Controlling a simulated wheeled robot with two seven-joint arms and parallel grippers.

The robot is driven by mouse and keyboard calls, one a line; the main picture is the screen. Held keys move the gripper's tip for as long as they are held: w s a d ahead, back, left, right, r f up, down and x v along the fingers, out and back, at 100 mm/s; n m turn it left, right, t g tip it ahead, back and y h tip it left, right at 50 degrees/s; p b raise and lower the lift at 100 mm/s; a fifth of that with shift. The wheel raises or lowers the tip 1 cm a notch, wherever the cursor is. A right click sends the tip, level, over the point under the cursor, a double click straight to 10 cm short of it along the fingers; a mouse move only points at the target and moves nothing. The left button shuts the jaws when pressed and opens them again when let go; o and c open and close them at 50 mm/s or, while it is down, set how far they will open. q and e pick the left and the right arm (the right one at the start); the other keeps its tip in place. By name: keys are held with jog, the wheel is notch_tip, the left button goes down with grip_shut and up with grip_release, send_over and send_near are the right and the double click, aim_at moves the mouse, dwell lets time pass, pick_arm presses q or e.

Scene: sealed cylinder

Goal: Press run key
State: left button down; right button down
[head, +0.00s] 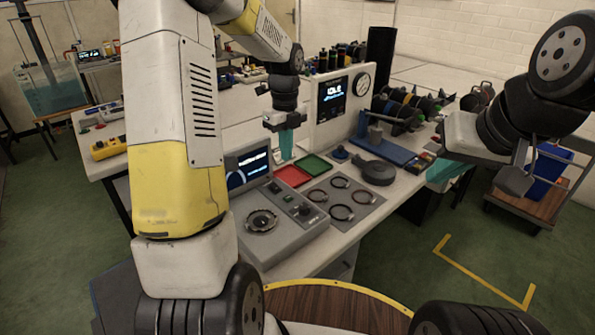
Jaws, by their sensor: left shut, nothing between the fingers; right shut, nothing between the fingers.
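My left gripper (287,153) has teal fingers pointing down, shut and empty, above the bench beside the red and green trays. My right gripper (452,172) is at the bench's right edge, shut and empty, partly hidden by its own wrist. A grey console (293,238) stands on the near side of the bench, with a tilted screen (248,167), a round fixture and small controls (305,210). A white display unit (331,122) behind reads "IDLE" and carries a round gauge (361,84). No run key is readable at this size. Neither gripper touches the console.
A red tray (292,177) and a green tray (315,165) lie behind the console. A grey plate (371,210) with several rings lies to its right, with a dark round pan-like part (373,170) behind. A blue rack (385,150) holds black parts.

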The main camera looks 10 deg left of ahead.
aim_at(287, 197)
pick_arm(q)
notch_tip(287, 197, down, 14)
jog(key=shift+r, duration=0.1)
dwell(0.4)
